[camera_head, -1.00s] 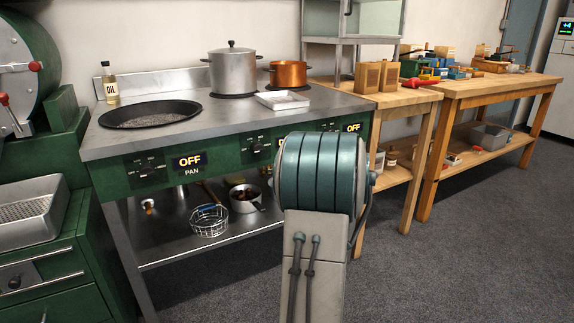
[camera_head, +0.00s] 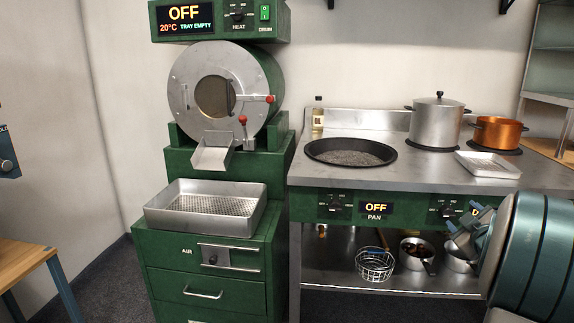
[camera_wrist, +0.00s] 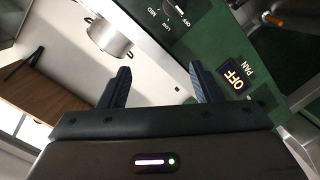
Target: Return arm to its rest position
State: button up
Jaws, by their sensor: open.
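My gripper shows in the wrist view (camera_wrist: 161,88) with its two dark fingers apart and nothing between them. Past the fingers the wrist view shows the green stove front (camera_wrist: 225,40) with a PAN display reading OFF, and a silver pot on a pale surface. In the head view my arm is at the lower right edge, in front of the stove (camera_head: 430,206).
A green roaster (camera_head: 226,92) reads OFF, 20°C and TRAY EMPTY. A metal tray (camera_head: 160,222) sits on the cabinet below it. The stove top holds a dark pan (camera_head: 350,152), a steel pot (camera_head: 437,122) and a copper pot (camera_head: 497,133). A wooden table (camera_head: 22,262) stands at left.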

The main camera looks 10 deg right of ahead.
jog(key=s+a+r+m+g+p, duration=0.3)
jog(key=a+r+p, duration=0.35)
jog(key=a, duration=0.25)
jog(key=s+a+r+m+g+p, duration=0.35)
jog(key=a+r+p, duration=0.25)
jog(key=a+p, duration=0.25)
jog(key=s+a+r+g+y+p, duration=0.2)
jog(key=s+a+p, duration=0.3)
jog(key=s+a, duration=0.3)
jog(key=s+a+r+g+y+p, duration=0.2)
jog(key=s+a+p, duration=0.4)
jog(key=s+a, duration=0.3)
jog(key=s+r+g, duration=0.1)
jog(key=g, duration=0.1)
jog(key=shift+s+a+r+g+y+p, duration=0.2)
jog(key=shift+a+r+g+y+p, duration=0.1)
jog(key=shift+r+g, duration=0.05)
